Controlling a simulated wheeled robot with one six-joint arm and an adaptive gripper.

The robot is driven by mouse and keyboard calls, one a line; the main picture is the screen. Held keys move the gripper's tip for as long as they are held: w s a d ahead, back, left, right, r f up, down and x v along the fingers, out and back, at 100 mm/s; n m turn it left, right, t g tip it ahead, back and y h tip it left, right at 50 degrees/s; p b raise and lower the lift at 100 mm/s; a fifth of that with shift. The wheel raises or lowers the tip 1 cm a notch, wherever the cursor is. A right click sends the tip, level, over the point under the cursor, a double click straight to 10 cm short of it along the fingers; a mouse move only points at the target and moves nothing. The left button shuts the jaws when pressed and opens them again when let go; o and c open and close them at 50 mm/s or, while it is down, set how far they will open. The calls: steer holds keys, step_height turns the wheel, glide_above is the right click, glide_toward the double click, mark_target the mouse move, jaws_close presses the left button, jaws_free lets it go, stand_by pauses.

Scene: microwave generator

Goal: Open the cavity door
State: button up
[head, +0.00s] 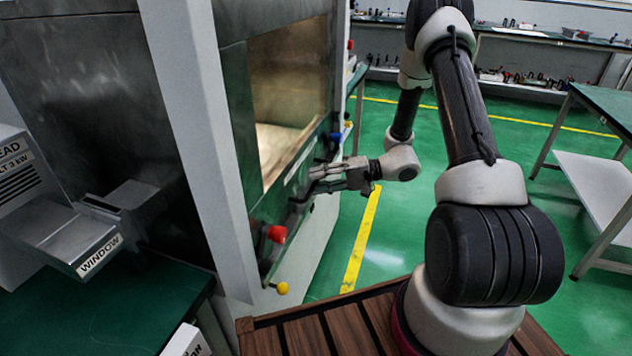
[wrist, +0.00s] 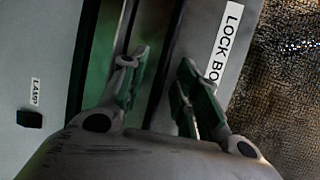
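The cavity door (head: 241,122) is the upright panel with a large window on the left of the head view, and it looks shut. My gripper (head: 318,178) is at the lower part of the door's front, pointing left towards it. In the wrist view my gripper's fingers (wrist: 160,90) stand apart. A dark slanted bar (wrist: 170,55) shows between them, perhaps the door handle; I cannot tell whether the fingers touch it. A "LOCK BO…" label (wrist: 228,40), cut off, is on the light strip right of the fingers, with dark mesh beyond it.
A red knob (head: 277,234) and a yellow knob (head: 282,288) are low on the front, a blue knob (head: 336,136) farther along. A grey "WINDOW" unit (head: 85,245) is at left. Green floor is open behind my arm; a table (head: 598,185) stands at right.

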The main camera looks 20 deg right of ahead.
steer(key=shift+w+a+f, duration=0.1)
steer(key=shift+a, duration=0.45)
jaws_close()
step_height(320, 180, up, 48)
steer(key=shift+f, duration=0.2)
jaws_free()
